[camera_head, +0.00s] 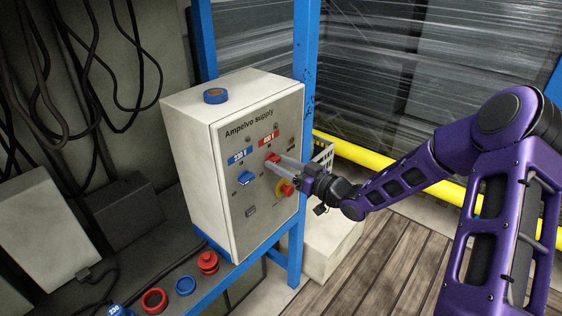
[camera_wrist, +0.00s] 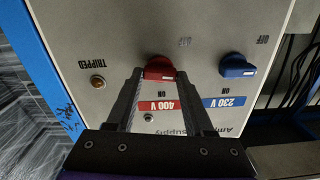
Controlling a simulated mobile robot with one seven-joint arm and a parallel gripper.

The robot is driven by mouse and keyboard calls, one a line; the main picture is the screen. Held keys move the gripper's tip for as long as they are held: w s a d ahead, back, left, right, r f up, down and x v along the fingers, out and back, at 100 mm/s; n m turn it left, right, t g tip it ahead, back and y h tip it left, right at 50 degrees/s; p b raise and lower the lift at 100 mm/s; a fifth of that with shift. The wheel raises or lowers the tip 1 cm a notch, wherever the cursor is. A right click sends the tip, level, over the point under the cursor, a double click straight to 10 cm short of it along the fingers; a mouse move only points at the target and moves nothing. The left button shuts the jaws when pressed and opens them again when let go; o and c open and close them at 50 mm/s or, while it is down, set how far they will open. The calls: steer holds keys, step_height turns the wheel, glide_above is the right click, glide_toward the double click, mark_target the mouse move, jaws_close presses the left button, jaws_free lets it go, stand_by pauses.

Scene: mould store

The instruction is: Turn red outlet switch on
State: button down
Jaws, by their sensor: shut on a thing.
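The red outlet switch (camera_head: 271,156) is a small rotary knob on the front of the pale supply box, below the red 400 V label (camera_head: 268,138). It also shows in the wrist view (camera_wrist: 159,68), where the picture is upside down. My gripper (camera_head: 279,162) reaches in from the right, with its two fingers on either side of the red knob. It is shut on the knob. The fingers hide part of the knob and the panel around it, and I cannot tell which mark the knob points to.
A blue switch (camera_head: 246,178) sits left of the red one, under a 230 V label. A red stop button (camera_head: 287,189) on a yellow ring is just below my gripper. Blue tape (camera_head: 215,95) lies on the box. A blue post (camera_head: 305,60) stands behind it.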

steer(key=m+p, duration=0.2)
steer(key=m, duration=0.2)
steer(key=shift+r+m+p, duration=0.15)
steer(key=shift+m+p, duration=0.15)
steer(key=m+p, duration=0.1)
steer(key=m, duration=0.2)
steer(key=shift+m+p, duration=0.3)
steer(key=shift+p, duration=0.1)
steer(key=m+p, duration=0.1)
steer(key=m, duration=0.3)
steer(key=shift+p, duration=0.3)
steer(key=shift+f+m+p, duration=0.2)
steer(key=shift+m+p, duration=0.2)
steer(key=shift+m, duration=1.7)
steer(key=shift+c, duration=1.4)
jaws_free()
steer(key=v, duration=1.7)
steer(key=shift+d, duration=0.2)
